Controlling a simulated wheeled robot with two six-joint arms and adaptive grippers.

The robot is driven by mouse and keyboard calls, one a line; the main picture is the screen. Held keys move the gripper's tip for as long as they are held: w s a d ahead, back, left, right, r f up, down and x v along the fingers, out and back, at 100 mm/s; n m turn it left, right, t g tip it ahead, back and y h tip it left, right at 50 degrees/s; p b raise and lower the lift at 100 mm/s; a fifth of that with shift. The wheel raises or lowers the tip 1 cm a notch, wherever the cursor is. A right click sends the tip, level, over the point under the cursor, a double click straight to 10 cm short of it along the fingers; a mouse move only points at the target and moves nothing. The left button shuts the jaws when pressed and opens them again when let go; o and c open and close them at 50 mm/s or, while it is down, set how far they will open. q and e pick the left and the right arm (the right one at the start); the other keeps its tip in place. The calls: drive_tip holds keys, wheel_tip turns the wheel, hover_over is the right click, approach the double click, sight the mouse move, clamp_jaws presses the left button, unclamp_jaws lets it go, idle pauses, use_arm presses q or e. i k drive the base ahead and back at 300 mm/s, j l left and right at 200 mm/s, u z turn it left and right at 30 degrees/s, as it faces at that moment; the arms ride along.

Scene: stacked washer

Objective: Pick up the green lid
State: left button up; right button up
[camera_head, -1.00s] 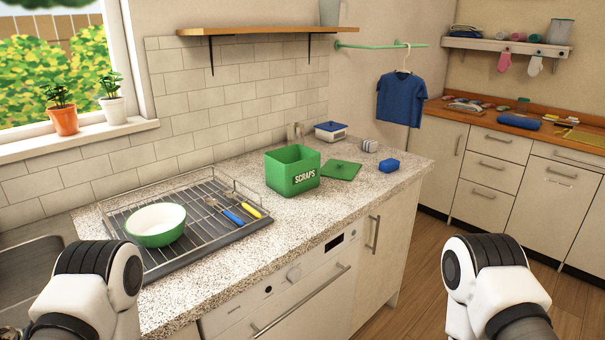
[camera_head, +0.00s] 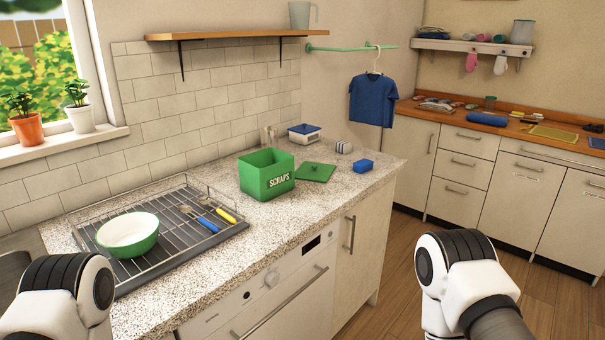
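The green lid (camera_head: 316,173) is a flat square with a small knob on top. It lies on the speckled counter just right of the open green SCRAPS bin (camera_head: 267,175). Parts of my two arms show at the lower left and lower right of the head view, both well short of the lid. Neither gripper's fingers are in the picture.
A drying rack (camera_head: 180,252) holds a green-and-white bowl (camera_head: 128,234) and utensils. The counter's front strip (camera_head: 300,214) is clear.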

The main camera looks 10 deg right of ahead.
sight(311, 171)
drive_tip(key=i+l+u, duration=0.1)
drive_tip(key=u, duration=0.35)
drive_tip(key=l+u, duration=0.4)
drive_tip(key=i+l+u, duration=0.1)
drive_tip(key=u, duration=0.35)
